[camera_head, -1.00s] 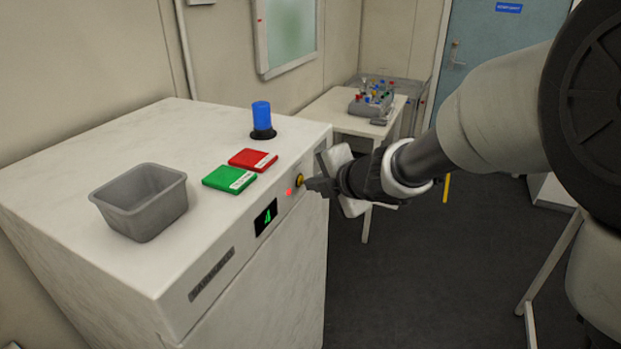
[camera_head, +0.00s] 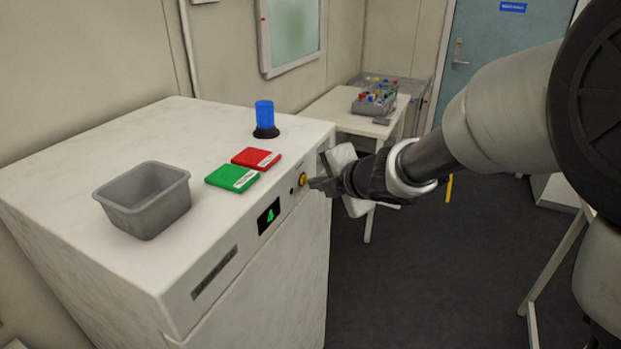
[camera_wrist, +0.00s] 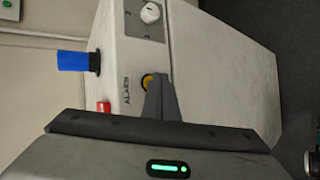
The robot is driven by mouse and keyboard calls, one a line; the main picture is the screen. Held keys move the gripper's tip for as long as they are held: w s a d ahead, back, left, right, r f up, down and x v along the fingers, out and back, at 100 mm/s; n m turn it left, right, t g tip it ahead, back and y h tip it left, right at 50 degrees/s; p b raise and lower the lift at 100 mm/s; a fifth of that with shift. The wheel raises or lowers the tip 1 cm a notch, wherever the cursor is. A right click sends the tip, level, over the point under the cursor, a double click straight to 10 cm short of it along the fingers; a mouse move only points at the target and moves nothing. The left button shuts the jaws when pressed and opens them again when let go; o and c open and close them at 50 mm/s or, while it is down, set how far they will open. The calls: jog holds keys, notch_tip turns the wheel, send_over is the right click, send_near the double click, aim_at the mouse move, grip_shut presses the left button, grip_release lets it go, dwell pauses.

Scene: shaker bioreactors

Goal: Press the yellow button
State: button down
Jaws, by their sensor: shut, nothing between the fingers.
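The yellow button (camera_head: 302,180) is a small round knob on the front face of the white machine (camera_head: 90,140), near its right end. My gripper (camera_head: 314,184) is shut and empty, with its fingertips right in front of the button. In the wrist view the yellow button (camera_wrist: 147,82) shows beside the shut fingertips (camera_wrist: 160,80), partly hidden by them, next to the label "ALARM". I cannot tell whether the tips touch it. The small indicator beside the button (camera_head: 292,190) looks dark.
On the machine's top are a grey bin (camera_head: 144,200), a green block (camera_head: 232,177), a red block (camera_head: 256,158) and a blue beacon (camera_head: 264,118). The front display (camera_head: 268,216) shows a green 4. A table (camera_head: 345,112) with a tube rack (camera_head: 374,100) stands behind.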

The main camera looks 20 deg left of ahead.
jog(key=shift+d, duration=0.3)
jog(key=shift+d, duration=0.1)
jog(key=shift+s+d+p, duration=0.15)
jog(key=shift+d+p, duration=0.1)
jog(key=shift+d, duration=1.2)
jog(key=shift+s+d+p, duration=0.1)
jog(key=shift+d+p, duration=0.1)
jog(key=shift+d, duration=1.25)
jog(key=shift+r, duration=0.1)
jog(key=d+r+m+t+h, duration=0.2)
jog(key=d+r+m+h, duration=0.2)
jog(key=d+m, duration=0.45)
jog(key=d+r+m+t+h, duration=0.25)
jog(key=d+r+m, duration=0.25)
jog(key=d, duration=0.7)
jog(key=s+d+f+m+g+h, duration=0.1)
jog(key=s+d+m+g+h, duration=0.1)
jog(key=s+d+m, duration=0.4)
jog(key=s+d+m+g+h, duration=0.2)
jog(key=s+d+m, duration=0.3)
jog(key=s, duration=0.4)
jog(key=s+a+f+m+g+y, duration=0.1)
jog(key=s+a+f+m+g, duration=0.1)
jog(key=s+m, duration=0.3)
jog(key=s, duration=0.3)
jog(key=shift+s+a+f, duration=0.2)
jog(key=shift+s+a, duration=0.1)
jog(key=shift+s, duration=0.05)
